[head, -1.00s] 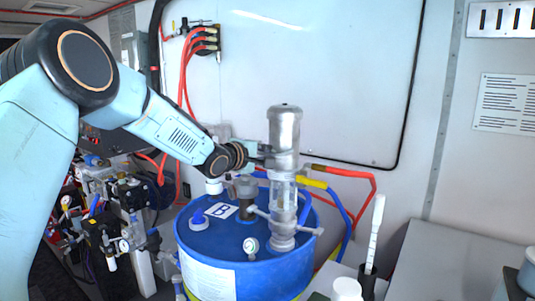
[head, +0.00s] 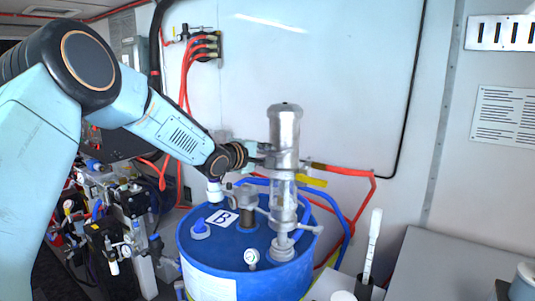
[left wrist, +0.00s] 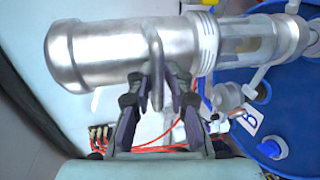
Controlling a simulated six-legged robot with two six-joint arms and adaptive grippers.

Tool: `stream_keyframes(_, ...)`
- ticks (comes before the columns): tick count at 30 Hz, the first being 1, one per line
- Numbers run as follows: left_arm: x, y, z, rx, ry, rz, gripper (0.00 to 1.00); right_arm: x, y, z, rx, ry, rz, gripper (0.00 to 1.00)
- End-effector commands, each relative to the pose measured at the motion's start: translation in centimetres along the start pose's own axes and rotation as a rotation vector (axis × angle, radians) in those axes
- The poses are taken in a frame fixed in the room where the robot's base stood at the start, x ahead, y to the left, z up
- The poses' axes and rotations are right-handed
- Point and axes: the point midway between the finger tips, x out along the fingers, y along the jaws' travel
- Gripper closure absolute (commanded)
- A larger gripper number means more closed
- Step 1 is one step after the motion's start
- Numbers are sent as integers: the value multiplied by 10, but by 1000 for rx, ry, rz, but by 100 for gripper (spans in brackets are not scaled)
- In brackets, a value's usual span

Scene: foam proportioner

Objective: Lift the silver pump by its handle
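The silver pump (head: 285,130) stands upright over the blue drum (head: 208,248), its clear middle section and lower fittings above the drum's top. In the left wrist view the pump's silver body (left wrist: 110,55) lies across the top of the picture, with a loop handle (left wrist: 154,50) on its near side. My left gripper (head: 262,154) reaches in from the left at the pump's upper body. The pump's lowest end is hidden. My right gripper is not in view.
Red and blue hoses (head: 345,170) run behind the pump. A pressure gauge (head: 251,257) and a blue cap (head: 200,228) sit on the drum. A grey bench (head: 450,260) is at the right. Valves and machinery (head: 115,220) crowd the left.

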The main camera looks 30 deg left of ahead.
Motion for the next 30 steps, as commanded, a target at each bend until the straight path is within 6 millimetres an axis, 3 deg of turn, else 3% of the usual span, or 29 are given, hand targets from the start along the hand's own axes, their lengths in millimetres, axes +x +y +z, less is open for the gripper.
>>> stream_keyframes(5,0,0,0,0,0,-1,66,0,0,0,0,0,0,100)
stream_keyframes(17,-7,0,0,-1,0,-1,66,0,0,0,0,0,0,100)
stream_keyframes(30,-77,1,0,-8,-2,2,66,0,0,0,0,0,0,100)
